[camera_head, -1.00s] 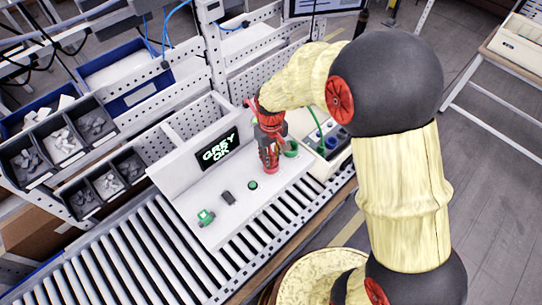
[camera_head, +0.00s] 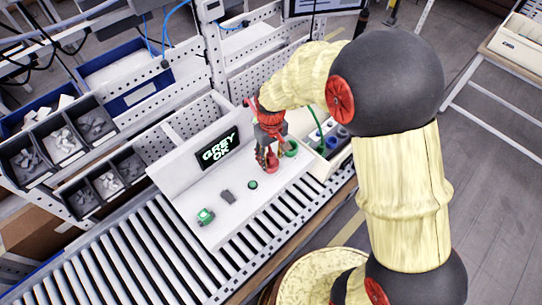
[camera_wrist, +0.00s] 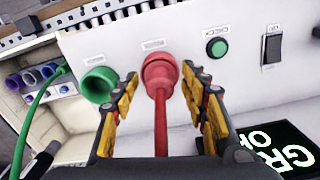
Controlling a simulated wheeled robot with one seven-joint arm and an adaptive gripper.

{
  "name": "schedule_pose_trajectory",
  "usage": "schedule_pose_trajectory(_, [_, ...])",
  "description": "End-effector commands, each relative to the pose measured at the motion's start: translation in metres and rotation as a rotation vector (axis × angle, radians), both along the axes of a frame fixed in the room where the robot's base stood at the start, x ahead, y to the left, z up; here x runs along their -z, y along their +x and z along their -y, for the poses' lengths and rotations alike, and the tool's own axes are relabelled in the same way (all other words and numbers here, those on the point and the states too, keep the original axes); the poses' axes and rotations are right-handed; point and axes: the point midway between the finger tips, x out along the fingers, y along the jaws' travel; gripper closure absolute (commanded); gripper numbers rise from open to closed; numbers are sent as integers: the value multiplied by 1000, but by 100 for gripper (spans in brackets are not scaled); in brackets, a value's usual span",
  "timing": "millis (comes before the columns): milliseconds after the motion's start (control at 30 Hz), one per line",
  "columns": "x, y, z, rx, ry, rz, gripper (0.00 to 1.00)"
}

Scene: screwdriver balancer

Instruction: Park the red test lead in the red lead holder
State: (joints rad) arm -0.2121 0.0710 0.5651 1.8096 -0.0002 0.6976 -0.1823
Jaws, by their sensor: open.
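The red test lead (camera_wrist: 161,115) runs through the middle of the wrist view, and its end sits in the red lead holder (camera_wrist: 158,70) on the white panel. The lead's tip is hidden inside the holder. My gripper (camera_wrist: 161,82) is open, with one finger on each side of the lead and visible gaps between. In the head view my gripper (camera_head: 266,158) is over the red holder (camera_head: 271,166), which it partly covers.
An empty green holder (camera_wrist: 98,84) stands left of the red one. A green button (camera_wrist: 217,47), a dark switch (camera_wrist: 272,46) and a display reading "GREY OK" (camera_head: 220,148) are close by. A box with coloured sockets (camera_head: 338,138) and green cable (camera_head: 318,128) stands beside the panel.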

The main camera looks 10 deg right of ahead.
Motion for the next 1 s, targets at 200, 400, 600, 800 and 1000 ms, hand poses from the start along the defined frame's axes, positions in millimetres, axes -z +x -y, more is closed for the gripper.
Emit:
schedule_pose_trajectory(200, [-29, 2, 0, 0, 2, 7, 56])
schedule_pose_trajectory(400, [-70, 2, 0, 0, 1, 6, 56])
schedule_pose_trajectory(600, [-103, 2, 0, 0, 1, 4, 56])
schedule_pose_trajectory(800, [-117, 1, 0, 0, 0, 1, 56])
schedule_pose_trajectory(1000, [-119, 1, 0, 0, 0, 1, 56])
